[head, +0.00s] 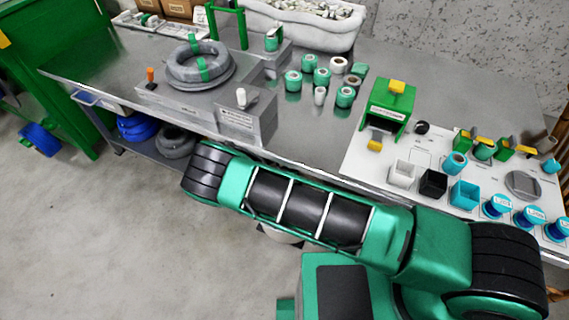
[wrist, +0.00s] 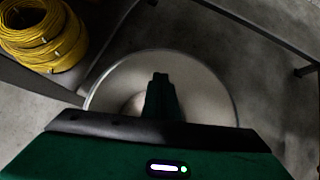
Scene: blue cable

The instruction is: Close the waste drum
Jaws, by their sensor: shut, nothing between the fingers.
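A round, pale metal shape with a bright rim (wrist: 205,90), which looks like the top of the waste drum, lies below my gripper in the wrist view. I cannot tell whether it is a lid or the open inside. A small part of a pale round thing (head: 280,236) shows under my arm in the head view, at the bench's front edge; most of it is hidden. My gripper (wrist: 162,78) is shut and empty, its fingers over the round shape. I cannot tell whether they touch it. The head view does not show my gripper.
A steel bench (head: 310,130) runs behind my arm, with a grey cable coil (head: 180,72), tape rolls and a white sorting board (head: 365,160) on it. A yellow cable coil (wrist: 45,35) sits on a shelf beside the round shape. The floor (head: 110,240) at left is clear.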

